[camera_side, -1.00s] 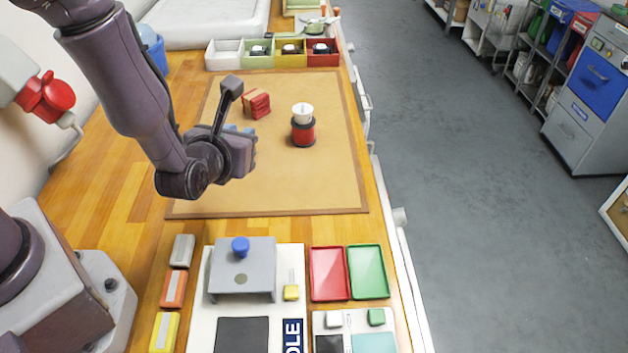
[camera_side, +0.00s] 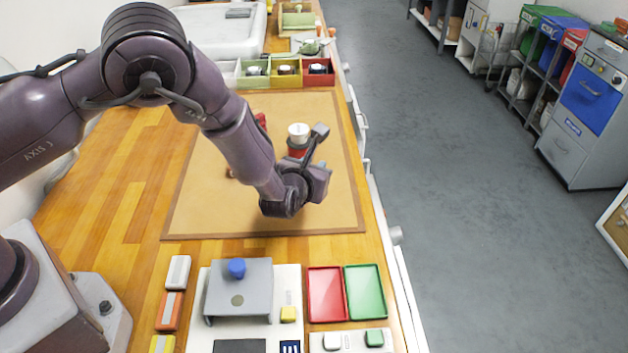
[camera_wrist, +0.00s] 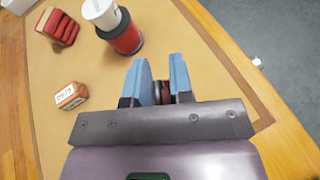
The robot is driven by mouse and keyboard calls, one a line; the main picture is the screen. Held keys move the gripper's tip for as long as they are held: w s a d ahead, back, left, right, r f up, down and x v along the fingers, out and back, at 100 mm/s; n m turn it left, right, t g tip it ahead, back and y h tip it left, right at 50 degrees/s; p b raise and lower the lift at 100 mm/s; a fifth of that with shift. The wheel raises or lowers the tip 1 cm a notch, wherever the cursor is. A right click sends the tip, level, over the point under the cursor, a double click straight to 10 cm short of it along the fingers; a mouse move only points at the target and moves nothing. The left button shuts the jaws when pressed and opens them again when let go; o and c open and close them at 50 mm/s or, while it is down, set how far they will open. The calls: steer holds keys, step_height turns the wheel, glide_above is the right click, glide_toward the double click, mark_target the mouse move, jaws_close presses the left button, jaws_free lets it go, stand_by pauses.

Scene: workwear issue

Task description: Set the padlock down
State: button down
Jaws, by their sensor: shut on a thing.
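My gripper (camera_side: 320,167) hangs over the right part of the tan mat, in front of the red-and-black canister in the side view. In the wrist view its two blue fingers (camera_wrist: 160,62) are shut on a small dark reddish-brown thing (camera_wrist: 162,92), which I take to be the padlock. Most of it is hidden between the fingers, and I cannot make out its shackle clearly. The padlock does not show in the side view. The tan mat (camera_side: 205,205) lies on the wooden bench, and its near right part is bare.
A red canister with a white top (camera_wrist: 124,35) stands beyond my gripper. A red stack (camera_wrist: 57,25) and a small labelled block (camera_wrist: 72,95) lie to its left. Red (camera_side: 325,293) and green (camera_side: 366,291) trays and a grey stand (camera_side: 238,290) are nearer the side camera.

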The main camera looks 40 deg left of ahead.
steer(key=shift+w+f, duration=0.15)
steer(key=shift+f, duration=0.75)
steer(key=shift+w+f, duration=0.1)
steer(key=shift+f, duration=0.8)
steer(key=shift+f, duration=0.15)
steer(key=c, duration=1)
jaws_free()
